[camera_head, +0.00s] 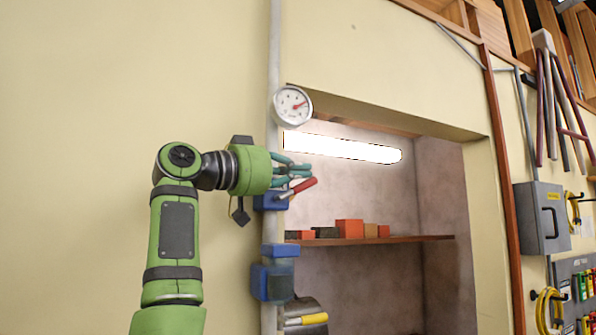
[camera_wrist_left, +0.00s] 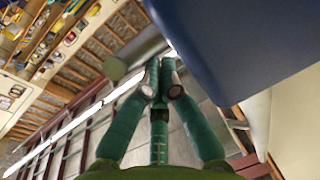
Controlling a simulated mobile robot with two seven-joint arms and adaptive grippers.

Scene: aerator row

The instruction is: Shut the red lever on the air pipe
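The air pipe (camera_head: 274,60) runs upright along the wall. A blue valve (camera_head: 268,202) sits on it, with its red lever (camera_head: 303,187) slanting up to the right, away from the pipe. My left gripper (camera_head: 303,170) points right, just above the lever, and overlaps the pipe in the head view. Its green fingers (camera_wrist_left: 162,78) come together at the tips in the left wrist view, with nothing seen between them. Whether they touch the lever is unclear. A large blue surface (camera_wrist_left: 240,40), probably the valve body, is close at the upper right there. My right gripper is out of view.
A round gauge (camera_head: 292,104) is on the pipe above the gripper. A second blue fitting (camera_head: 272,281) and a yellow-handled item (camera_head: 305,320) are below. Right of the pipe, a lit recess has a shelf (camera_head: 400,240) with several blocks. A grey box (camera_head: 543,218) hangs farther right.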

